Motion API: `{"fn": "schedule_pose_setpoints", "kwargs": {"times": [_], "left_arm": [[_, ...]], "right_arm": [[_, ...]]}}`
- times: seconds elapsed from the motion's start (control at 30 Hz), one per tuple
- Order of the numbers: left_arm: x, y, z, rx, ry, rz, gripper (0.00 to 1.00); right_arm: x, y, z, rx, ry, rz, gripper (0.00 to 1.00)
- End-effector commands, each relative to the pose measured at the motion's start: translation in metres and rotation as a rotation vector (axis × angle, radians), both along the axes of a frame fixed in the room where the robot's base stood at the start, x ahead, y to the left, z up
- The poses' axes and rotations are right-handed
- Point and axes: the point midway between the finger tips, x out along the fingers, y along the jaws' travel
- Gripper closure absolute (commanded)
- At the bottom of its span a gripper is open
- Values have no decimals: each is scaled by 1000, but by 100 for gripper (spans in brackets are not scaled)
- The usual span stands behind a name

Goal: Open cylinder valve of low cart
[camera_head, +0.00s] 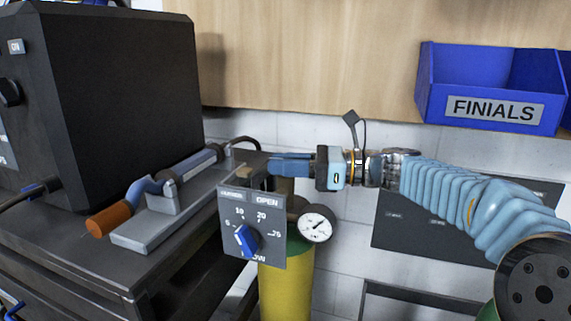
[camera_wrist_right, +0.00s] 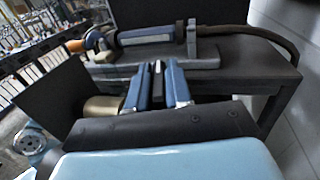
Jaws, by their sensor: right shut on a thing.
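The yellow cylinder (camera_head: 285,290) with a green shoulder stands beside the cart (camera_head: 100,250). A square panel (camera_head: 275,248) with a blue knob (camera_head: 247,239), a number scale and the word OPEN is in front of its top. A round gauge (camera_head: 315,225) is to the right. My right gripper (camera_head: 275,167) reaches in from the right, above the panel and at the cylinder's top. In the wrist view its blue fingers (camera_wrist_right: 157,82) are shut around a narrow dark piece, seemingly the valve handle. A brass-coloured part (camera_wrist_right: 100,106) shows left of the fingers. My left gripper is out of view.
A torch-like tool (camera_head: 150,195) with an orange end lies on a grey stand on the cart top. A large black box (camera_head: 110,100) stands behind it. A blue FINIALS bin (camera_head: 490,90) is on the wall at upper right. A cable runs behind the gripper.

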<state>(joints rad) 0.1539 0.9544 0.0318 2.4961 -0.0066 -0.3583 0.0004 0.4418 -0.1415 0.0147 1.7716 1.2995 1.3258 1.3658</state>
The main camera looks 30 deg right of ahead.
Motion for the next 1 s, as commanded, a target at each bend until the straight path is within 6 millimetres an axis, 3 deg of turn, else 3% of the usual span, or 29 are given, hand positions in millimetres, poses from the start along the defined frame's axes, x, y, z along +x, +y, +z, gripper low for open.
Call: {"fn": "schedule_pose_setpoints", "kwargs": {"times": [0.37,1.0], "left_arm": [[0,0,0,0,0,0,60],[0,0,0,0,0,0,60]], "right_arm": [[1,-1,-1,0,1,155,100],[1,-2,-1,2,-1,704,100]]}}
